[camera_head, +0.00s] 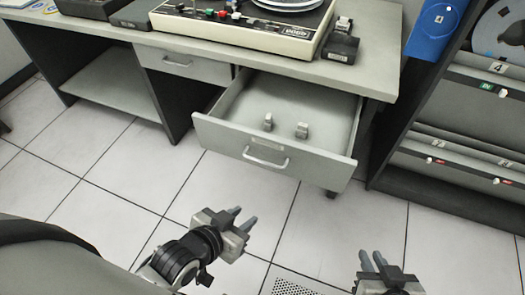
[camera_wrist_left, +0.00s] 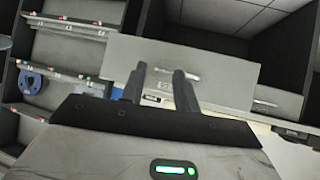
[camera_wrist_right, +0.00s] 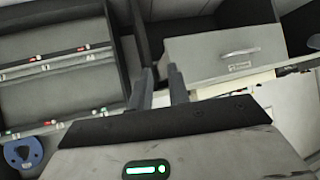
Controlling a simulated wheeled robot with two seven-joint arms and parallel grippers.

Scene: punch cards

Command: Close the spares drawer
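The pulled-out grey drawer (camera_head: 225,135) hangs open under the right part of the desk in the head view. Its front has a bar handle (camera_head: 266,158) and faces me. Two small grey metal pieces (camera_head: 268,122) (camera_head: 302,130) stand inside it. My left gripper (camera_head: 243,217) is open and empty, in front of and below the drawer front, apart from it. My right gripper (camera_head: 373,258) is open and empty, lower and to the right of the drawer. The drawer front also shows in the left wrist view (camera_wrist_left: 225,82) and in the right wrist view (camera_wrist_right: 200,55).
A shut drawer (camera_head: 178,62) sits to the left under the desktop (camera_head: 380,60). A record-player-like machine (camera_head: 240,30) and a small dark box (camera_head: 341,48) stand on top. A dark cabinet with shelves (camera_head: 460,160) stands at the right. The tiled floor before the drawer is clear.

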